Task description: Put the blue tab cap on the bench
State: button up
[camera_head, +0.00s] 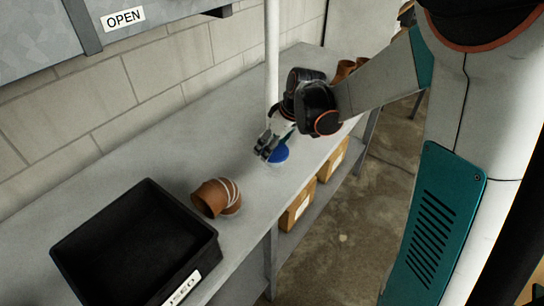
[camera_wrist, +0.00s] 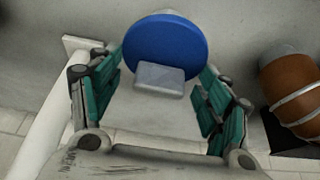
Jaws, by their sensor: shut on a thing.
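The blue tab cap (camera_head: 279,155) is a round blue disc low over the grey bench (camera_head: 255,185), near its front edge; I cannot tell whether it touches the surface. In the wrist view the blue disc (camera_wrist: 165,42) shows with a pale tab at its lower edge. My gripper (camera_head: 268,147) is shut on the cap. In the wrist view its green-padded fingers (camera_wrist: 160,80) stand on both sides of the tab, and the exact contact is unclear.
A brown duct elbow (camera_head: 216,198) with pale bands lies on the bench beside a black bin (camera_head: 205,262). A white pole (camera_head: 272,55) rises behind my gripper. Cardboard boxes (camera_head: 298,207) sit on the shelf below. Bare bench lies between gripper and elbow.

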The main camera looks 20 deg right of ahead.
aim_at(285, 156)
jog(key=shift+f+b, duration=0.7)
jog(key=shift+f, duration=1.4)
jog(key=shift+f, duration=0.1)
jog(key=o, duration=1.4)
jog(key=p+v, duration=0.3)
jog(key=v, duration=0.9)
jog(key=shift+r+p, duration=0.2)
jog(key=shift+p, duration=0.2)
